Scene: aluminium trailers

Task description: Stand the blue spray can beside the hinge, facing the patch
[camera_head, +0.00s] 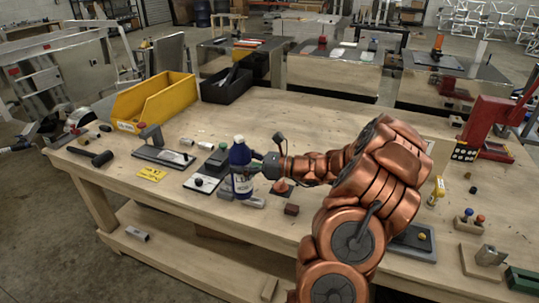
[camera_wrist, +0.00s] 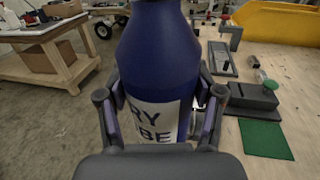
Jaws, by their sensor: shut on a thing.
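The blue spray can (camera_head: 241,172) has a white label and a dark blue cap and is upright over the left front part of the workbench. My gripper (camera_head: 259,166) is shut around its body from the right. In the wrist view the can (camera_wrist: 160,45) fills the middle, with the fingers of my gripper (camera_wrist: 160,105) on both sides. Whether its base touches the bench I cannot tell. A flat green patch (camera_wrist: 265,139) lies on the bench right of the can in the wrist view. I cannot pick out the hinge with certainty.
The wooden workbench (camera_head: 300,112) holds a yellow bin (camera_head: 155,100), a black bin (camera_head: 226,86), a grey plate with an upright block (camera_head: 163,155), a yellow card (camera_head: 151,174) and a small brown block (camera_head: 291,210). A red press (camera_head: 487,125) stands at right. The bench's back middle is clear.

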